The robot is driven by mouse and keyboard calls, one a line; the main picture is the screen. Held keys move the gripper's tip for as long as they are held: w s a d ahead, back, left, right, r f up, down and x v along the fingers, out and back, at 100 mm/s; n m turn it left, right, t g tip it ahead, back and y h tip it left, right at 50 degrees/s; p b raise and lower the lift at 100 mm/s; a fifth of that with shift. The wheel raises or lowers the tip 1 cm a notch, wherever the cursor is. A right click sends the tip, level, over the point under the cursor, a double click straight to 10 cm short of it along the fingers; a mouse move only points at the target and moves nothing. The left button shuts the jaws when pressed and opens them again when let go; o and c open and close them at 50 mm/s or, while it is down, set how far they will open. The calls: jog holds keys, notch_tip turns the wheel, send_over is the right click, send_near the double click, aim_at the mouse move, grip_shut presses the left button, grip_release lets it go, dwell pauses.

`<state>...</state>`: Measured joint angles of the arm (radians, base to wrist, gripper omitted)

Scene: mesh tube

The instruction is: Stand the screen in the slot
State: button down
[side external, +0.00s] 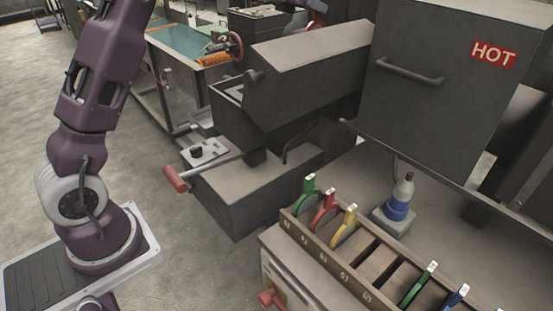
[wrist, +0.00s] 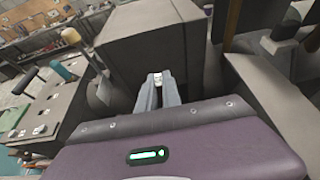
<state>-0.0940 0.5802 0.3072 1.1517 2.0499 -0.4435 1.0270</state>
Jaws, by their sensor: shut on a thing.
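My gripper (wrist: 158,88) shows in the wrist view, its two grey fingers close together. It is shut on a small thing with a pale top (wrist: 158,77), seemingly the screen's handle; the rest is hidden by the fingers. My gripper is outside the side external view. There a wooden slotted rack (side external: 318,248) stands at the lower right. It holds a green screen (side external: 306,195), a red screen (side external: 323,214) and a yellow screen (side external: 344,226) at its left end. Another green screen (side external: 418,287) and a blue one (side external: 455,299) stand farther right. Open slots (side external: 372,262) lie between the groups.
A large dark box marked HOT (side external: 450,90) is at the upper right. A dark machine (side external: 265,150) with a red-handled lever (side external: 177,180) is left of the rack.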

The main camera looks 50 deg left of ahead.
notch_tip(320, 180, up, 6)
jog(key=shift+r, duration=0.1)
notch_tip(320, 180, down, 17)
jog(key=shift+s+r, duration=0.1)
notch_tip(320, 180, up, 11)
jog(key=shift+r, duration=0.1)
jog(key=shift+r, duration=0.95)
dwell(0.8)
jog(key=shift+f, duration=0.1)
jog(key=shift+f, duration=1.5)
